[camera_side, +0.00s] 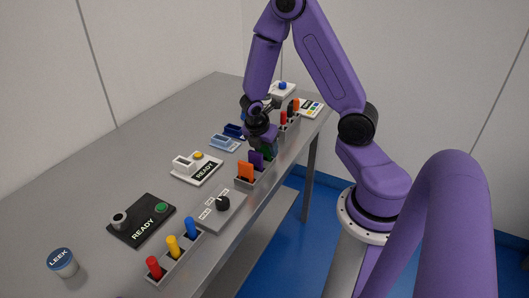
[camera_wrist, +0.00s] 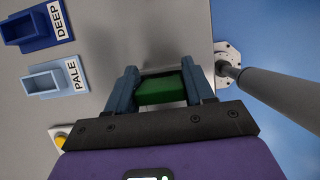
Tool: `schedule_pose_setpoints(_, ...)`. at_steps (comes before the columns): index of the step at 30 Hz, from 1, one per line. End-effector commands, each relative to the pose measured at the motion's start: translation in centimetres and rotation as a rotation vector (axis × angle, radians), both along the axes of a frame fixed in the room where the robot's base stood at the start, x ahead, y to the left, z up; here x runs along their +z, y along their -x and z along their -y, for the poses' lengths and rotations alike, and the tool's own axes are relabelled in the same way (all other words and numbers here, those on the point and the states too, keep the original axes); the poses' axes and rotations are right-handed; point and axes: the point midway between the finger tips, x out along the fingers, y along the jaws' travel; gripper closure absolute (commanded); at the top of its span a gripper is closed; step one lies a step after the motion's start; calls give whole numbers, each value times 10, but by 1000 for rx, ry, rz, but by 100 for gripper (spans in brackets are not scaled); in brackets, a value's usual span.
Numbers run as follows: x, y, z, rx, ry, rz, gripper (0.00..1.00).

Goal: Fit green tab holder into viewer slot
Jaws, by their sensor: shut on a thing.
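My gripper (camera_wrist: 163,88) is shut on the green tab holder (camera_wrist: 162,92), which sits between the two blue-grey fingers in the wrist view. In the side view my gripper (camera_side: 264,138) is over the far end of a grey rack (camera_side: 255,181), and a little of the green holder (camera_side: 271,151) shows below it. I cannot tell whether the holder is clear of the rack. An orange holder (camera_side: 246,171) and a purple holder (camera_side: 256,159) stand in this rack. A white unit with a raised rectangular slot (camera_side: 185,164), a yellow button and a READY label, seemingly the viewer, stands left of the rack.
Pale (camera_wrist: 42,82) and deep blue (camera_wrist: 33,27) open trays lie beyond the white unit. A black READY panel (camera_side: 142,220), a grey dial plate (camera_side: 221,209), a rack of coloured pegs (camera_side: 175,257) and a LEEK tub (camera_side: 63,264) are nearer. The table's left side is clear.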

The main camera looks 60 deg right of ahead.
Motion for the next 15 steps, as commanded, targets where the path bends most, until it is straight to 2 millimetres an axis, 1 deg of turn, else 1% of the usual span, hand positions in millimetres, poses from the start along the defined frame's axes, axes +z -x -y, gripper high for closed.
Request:
schedule_pose_setpoints(8,4,0,0,-1,0,1,77)
schedule_pose_setpoints(11,9,-1,0,-1,0,4,77)
schedule_pose_setpoints(15,21,-1,0,-2,1,5,77)
